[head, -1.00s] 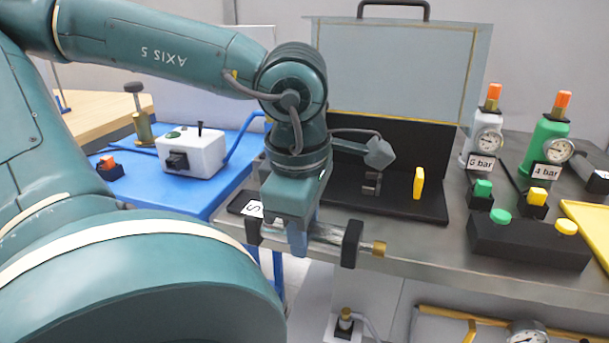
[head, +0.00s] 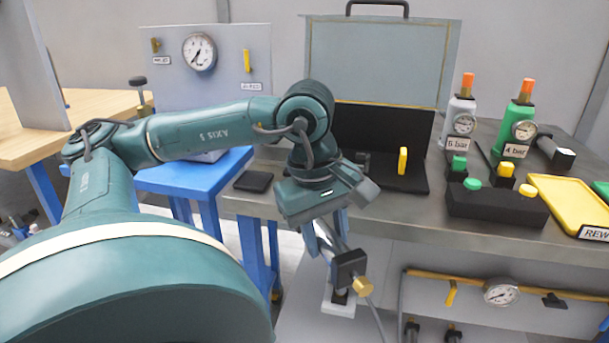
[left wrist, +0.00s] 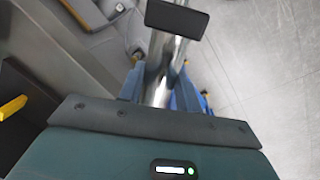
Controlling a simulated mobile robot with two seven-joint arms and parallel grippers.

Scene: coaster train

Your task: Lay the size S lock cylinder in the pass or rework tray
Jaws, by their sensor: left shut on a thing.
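My left gripper (head: 326,240) is shut on the lock cylinder, in front of the steel bench's front edge. The cylinder has a silver barrel, a black end block (head: 348,268) and a brass fitting (head: 363,286), which points down and toward me in the head view. In the left wrist view its silver barrel (left wrist: 164,68) runs between the blue fingers, with a black block (left wrist: 177,18) beyond. I cannot read a size mark on it. The yellow rework tray (head: 566,202), label partly cut off, lies at the bench's right edge. My right gripper is not in view.
A black button box (head: 495,207) stands left of the rework tray. A black fixture with a clear raised guard (head: 380,65) stands mid-bench. Gauges and pipes hang below the bench edge.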

